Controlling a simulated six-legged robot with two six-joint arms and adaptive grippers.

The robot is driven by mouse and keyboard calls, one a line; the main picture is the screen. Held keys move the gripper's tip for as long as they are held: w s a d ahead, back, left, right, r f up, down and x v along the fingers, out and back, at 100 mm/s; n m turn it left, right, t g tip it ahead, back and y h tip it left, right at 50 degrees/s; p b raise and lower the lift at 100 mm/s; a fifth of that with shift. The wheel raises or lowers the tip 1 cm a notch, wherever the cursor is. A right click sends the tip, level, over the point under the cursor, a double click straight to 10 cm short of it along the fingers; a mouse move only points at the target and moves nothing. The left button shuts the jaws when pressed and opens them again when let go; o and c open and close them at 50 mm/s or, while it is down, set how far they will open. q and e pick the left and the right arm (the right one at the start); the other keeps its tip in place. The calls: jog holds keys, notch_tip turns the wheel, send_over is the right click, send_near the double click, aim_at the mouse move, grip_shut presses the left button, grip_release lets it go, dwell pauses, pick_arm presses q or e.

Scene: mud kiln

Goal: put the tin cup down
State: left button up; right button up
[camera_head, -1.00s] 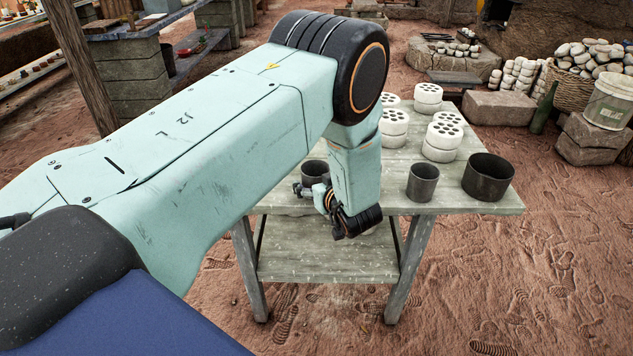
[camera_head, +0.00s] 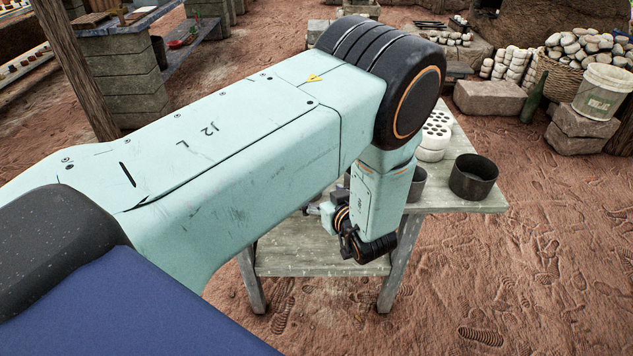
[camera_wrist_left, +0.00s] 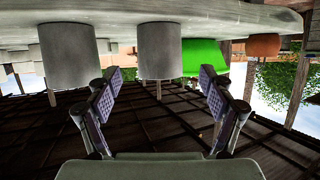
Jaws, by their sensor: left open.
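My left gripper (camera_wrist_left: 160,75) is open in the left wrist view, its two fingers wide apart. That view appears upside down, with the tabletop (camera_wrist_left: 225,16) along its top. A grey cup (camera_wrist_left: 160,48) shows between the fingers, apart from both; I cannot tell how far beyond them. A larger-looking grey vessel (camera_wrist_left: 68,55) stands to its left. I cannot tell which is the tin cup. In the head view my left arm hides most of the gripper. A grey metal cup (camera_head: 417,184) on the table is partly behind the arm. My right gripper is not in view.
A wide dark pot (camera_head: 473,178) stands near the right end of the table (camera_head: 437,203). White pierced blocks (camera_head: 433,140) stand behind. A green object (camera_wrist_left: 204,58) shows right of the cup in the wrist view. Bare ground lies right of the table.

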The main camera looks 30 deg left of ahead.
pick_arm(q)
jog(key=p+v, duration=0.2)
jog(key=v, duration=0.1)
jog(key=shift+s+d+r, duration=0.1)
jog(key=shift+s+d, duration=0.1)
jog(key=shift+d, duration=0.05)
dwell(0.4)
